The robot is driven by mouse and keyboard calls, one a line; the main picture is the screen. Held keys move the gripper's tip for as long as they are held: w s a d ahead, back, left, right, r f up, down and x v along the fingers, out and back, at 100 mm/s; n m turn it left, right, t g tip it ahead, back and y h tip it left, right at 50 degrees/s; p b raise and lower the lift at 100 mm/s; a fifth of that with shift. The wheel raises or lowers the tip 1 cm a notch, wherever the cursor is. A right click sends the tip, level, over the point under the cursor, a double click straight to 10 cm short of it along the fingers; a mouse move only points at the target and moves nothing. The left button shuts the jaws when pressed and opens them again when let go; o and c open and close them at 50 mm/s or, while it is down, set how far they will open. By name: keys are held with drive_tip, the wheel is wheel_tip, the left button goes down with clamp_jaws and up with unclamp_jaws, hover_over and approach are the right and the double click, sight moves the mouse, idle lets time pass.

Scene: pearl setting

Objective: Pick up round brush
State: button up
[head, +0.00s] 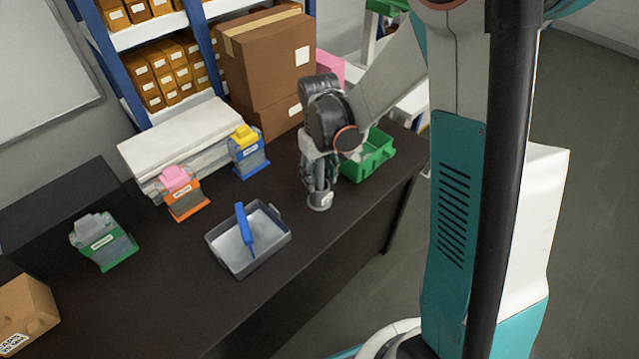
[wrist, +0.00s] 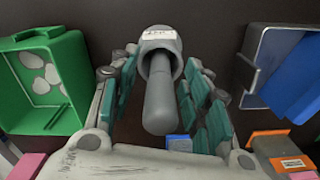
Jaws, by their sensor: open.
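A thick grey rod-like handle (wrist: 160,98), which looks like the round brush, stands in a small grey labelled cup (head: 320,201). The cup also shows in the wrist view (wrist: 158,40). Any bristles are hidden inside the cup. My gripper (wrist: 160,66) is open and points down over it, with its fingers on both sides of the handle. I see gaps between fingers and handle. In the head view, my gripper (head: 318,180) hides most of the handle.
A green bin (head: 368,155) with pale rounded pieces stands close beside the cup. A grey tray (head: 277,249) holding a blue-handled tool (head: 244,226) lies left of it. Yellow-topped (head: 246,152), pink-topped (head: 183,193) and green (head: 104,243) containers stand farther left. Boxes (head: 265,65) stand behind.

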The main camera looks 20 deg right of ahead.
clamp_jaws()
drive_tip(key=shift+r, duration=0.1)
wheel_tip(320, 180, up, 20)
drive_tip(key=p, duration=0.6)
drive_tip(key=shift+p, duration=0.3)
